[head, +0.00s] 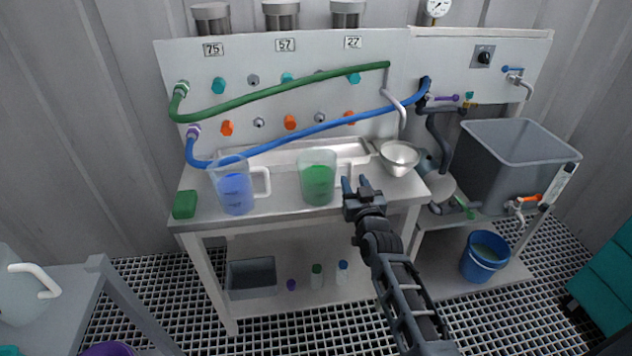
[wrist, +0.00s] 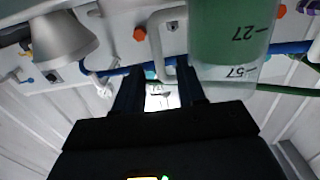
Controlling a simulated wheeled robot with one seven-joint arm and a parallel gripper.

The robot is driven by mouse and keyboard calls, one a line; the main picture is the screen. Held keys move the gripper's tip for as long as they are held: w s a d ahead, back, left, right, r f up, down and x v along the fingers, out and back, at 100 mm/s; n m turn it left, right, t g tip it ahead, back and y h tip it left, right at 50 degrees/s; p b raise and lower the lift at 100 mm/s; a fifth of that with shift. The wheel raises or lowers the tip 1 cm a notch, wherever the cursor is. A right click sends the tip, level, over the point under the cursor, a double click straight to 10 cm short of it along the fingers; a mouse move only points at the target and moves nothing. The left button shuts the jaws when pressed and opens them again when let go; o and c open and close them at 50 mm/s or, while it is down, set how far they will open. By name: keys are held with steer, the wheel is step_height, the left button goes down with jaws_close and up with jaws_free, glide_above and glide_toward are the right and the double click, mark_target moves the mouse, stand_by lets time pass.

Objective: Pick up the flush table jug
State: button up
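A clear jug with green liquid (head: 318,185) stands upright on the white table (head: 283,215), its handle facing right. A clear jug with blue liquid (head: 236,192) stands to its left. I cannot tell from a label which is the flush table jug. My gripper (head: 356,183) is just right of the green jug, at its handle. In the wrist view the picture is upside down; my gripper's fingers (wrist: 160,85) are apart, with the white handle (wrist: 160,42) at their tips and the green jug (wrist: 228,35) beside. I cannot tell whether they touch.
A green sponge (head: 185,204) lies at the table's left end. Green (head: 285,88) and blue (head: 310,130) hoses cross behind the jugs. A grey tank (head: 510,160) is at the right, a blue bucket (head: 485,257) below.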

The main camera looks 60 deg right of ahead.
mark_target(351, 172)
steer(key=p+x, duration=0.1)
steer(key=x, duration=0.3)
steer(key=shift+d+r+p, duration=0.1)
steer(key=shift+r+p, duration=0.15)
steer(key=shift+p, duration=0.15)
steer(key=shift+w+d+f, duration=0.2)
steer(key=shift+w+d, duration=0.2)
steer(key=shift+d, duration=0.1)
jaws_close()
stand_by(0.7)
